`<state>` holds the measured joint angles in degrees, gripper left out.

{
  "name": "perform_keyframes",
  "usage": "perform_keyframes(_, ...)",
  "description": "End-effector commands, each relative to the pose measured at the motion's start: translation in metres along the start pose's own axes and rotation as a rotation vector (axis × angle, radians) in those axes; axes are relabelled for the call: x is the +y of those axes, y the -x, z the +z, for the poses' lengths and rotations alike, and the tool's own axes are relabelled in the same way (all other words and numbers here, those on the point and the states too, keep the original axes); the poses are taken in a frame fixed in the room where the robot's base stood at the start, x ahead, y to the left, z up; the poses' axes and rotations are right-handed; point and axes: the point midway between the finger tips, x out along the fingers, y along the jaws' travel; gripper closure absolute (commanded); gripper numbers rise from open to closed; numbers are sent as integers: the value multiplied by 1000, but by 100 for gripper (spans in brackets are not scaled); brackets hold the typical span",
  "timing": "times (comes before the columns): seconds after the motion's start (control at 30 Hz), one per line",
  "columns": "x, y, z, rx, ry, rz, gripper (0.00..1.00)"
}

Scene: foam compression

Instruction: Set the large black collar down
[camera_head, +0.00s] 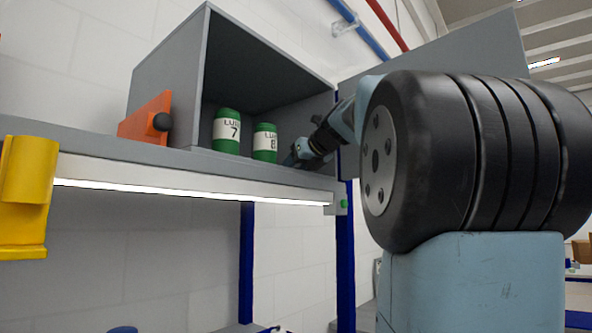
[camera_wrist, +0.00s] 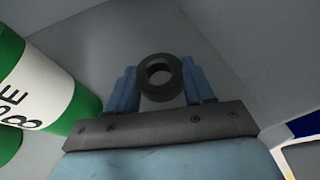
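The large black collar (camera_wrist: 162,94) shows in the wrist view as a thick dark ring with its hole towards the camera. It sits between the two blue fingers of my gripper (camera_wrist: 161,80), and both fingers seem to touch its sides. Grey surfaces of the open cabinet (camera_head: 171,70) lie beyond it. I cannot tell whether the collar touches the cabinet floor. In the head view my gripper (camera_head: 298,153) reaches in at the right front of the cabinet; the collar cannot be made out there.
Two green cans with white labels stand inside the cabinet, can 7 (camera_head: 227,131) and can 8 (camera_head: 265,142), the latter just left of my gripper. The cabinet door (camera_head: 440,52) is open on the right. An orange block (camera_head: 146,117) and a yellow holder (camera_head: 25,190) are at left.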

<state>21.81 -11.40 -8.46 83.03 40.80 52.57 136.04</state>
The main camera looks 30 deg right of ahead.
Motion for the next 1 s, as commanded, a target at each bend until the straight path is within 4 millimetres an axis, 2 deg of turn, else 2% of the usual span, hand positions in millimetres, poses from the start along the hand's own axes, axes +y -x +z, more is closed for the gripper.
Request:
perform_keyframes(0.03, 0, -8, -12, 33, -1, 10, 30)
perform_keyframes(0.1, 0, -8, -12, 33, -1, 10, 25)
perform_keyframes(0.37, 0, -9, -11, 34, 0, 12, 25)
perform_keyframes(0.5, 0, -6, -2, 33, 0, 12, 25)
perform_keyframes(1.0, -1, 91, 3, 20, -3, 5, 25)
